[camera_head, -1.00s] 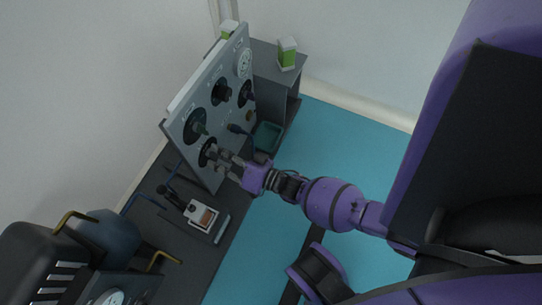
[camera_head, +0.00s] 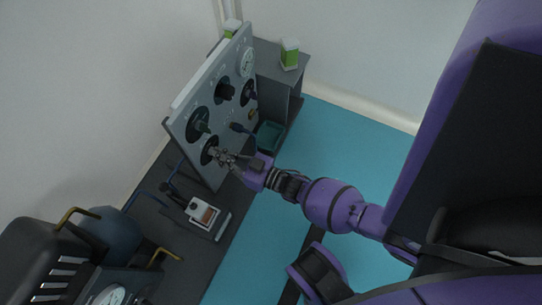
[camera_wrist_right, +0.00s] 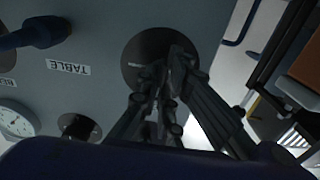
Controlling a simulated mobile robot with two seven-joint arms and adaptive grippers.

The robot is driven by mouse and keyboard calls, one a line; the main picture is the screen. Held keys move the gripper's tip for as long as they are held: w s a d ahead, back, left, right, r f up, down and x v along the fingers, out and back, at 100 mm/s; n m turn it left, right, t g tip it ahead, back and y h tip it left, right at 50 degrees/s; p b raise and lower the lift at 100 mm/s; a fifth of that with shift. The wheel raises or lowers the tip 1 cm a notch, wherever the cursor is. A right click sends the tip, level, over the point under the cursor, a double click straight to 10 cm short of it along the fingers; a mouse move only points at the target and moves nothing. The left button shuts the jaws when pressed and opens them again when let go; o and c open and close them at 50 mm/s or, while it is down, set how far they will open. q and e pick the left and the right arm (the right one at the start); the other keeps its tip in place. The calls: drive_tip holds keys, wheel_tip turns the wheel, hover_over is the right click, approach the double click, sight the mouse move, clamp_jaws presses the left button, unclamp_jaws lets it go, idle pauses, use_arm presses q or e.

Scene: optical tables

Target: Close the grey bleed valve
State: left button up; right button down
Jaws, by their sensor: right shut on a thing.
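A grey panel (camera_head: 180,112) leans back and carries several round dark valve knobs. The lowest valve (camera_head: 207,146), on a black disc, is where my right gripper (camera_head: 218,155) is. In the right wrist view the fingers of the right gripper (camera_wrist_right: 168,68) are closed on the knob in front of the black disc (camera_wrist_right: 134,58). The fingers hide most of the knob, so its grey colour and its turn angle cannot be made out. My left gripper is not in view.
A blue handle (camera_head: 240,129) sticks out beside the gripper, and a round gauge (camera_head: 247,62) is higher on the panel. A small white-and-orange device (camera_head: 203,213) lies on the dark table below. A green-and-white carton (camera_head: 289,54) stands behind.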

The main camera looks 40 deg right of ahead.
idle(0.5)
drive_tip(key=c, duration=1.9)
unclamp_jaws()
